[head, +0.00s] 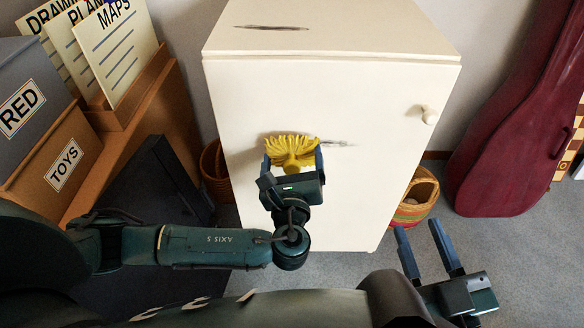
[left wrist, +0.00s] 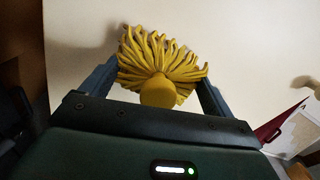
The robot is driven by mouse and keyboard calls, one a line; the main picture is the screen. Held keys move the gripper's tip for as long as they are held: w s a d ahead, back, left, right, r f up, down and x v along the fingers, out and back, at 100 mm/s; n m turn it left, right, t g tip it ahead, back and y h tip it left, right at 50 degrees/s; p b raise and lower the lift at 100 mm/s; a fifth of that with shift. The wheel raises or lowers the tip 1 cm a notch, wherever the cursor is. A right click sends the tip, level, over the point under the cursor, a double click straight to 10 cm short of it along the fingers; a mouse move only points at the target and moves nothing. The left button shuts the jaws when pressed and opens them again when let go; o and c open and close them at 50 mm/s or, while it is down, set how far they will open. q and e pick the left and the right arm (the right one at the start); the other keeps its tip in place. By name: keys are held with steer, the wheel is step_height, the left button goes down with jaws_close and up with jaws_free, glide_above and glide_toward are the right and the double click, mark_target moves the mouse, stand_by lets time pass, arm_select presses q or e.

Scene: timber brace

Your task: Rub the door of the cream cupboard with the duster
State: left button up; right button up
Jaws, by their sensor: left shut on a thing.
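The cream cupboard (head: 330,75) stands against the wall with its door (head: 375,185) facing me and a round knob at the door's upper right. A dark smudge (head: 335,144) shows on the door just right of the duster. The yellow duster (head: 292,148) has its strands spread against or very close to the door. My left gripper (head: 292,165) is shut on the duster in front of the door; the left wrist view also shows the duster (left wrist: 160,65) between the fingers. My right gripper (head: 428,248) is open and empty, low at the right, away from the cupboard.
A dark streak (head: 272,28) marks the cupboard top. A patterned basket (head: 415,200) stands at the cupboard's right, and a dark red instrument case (head: 515,120) leans further right. Boxes labelled RED (head: 22,108) and TOYS (head: 62,165) stand at left. Grey floor shows at lower right.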

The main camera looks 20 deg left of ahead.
arm_select(q)
steer(key=shift+x, duration=1)
stand_by(0.5)
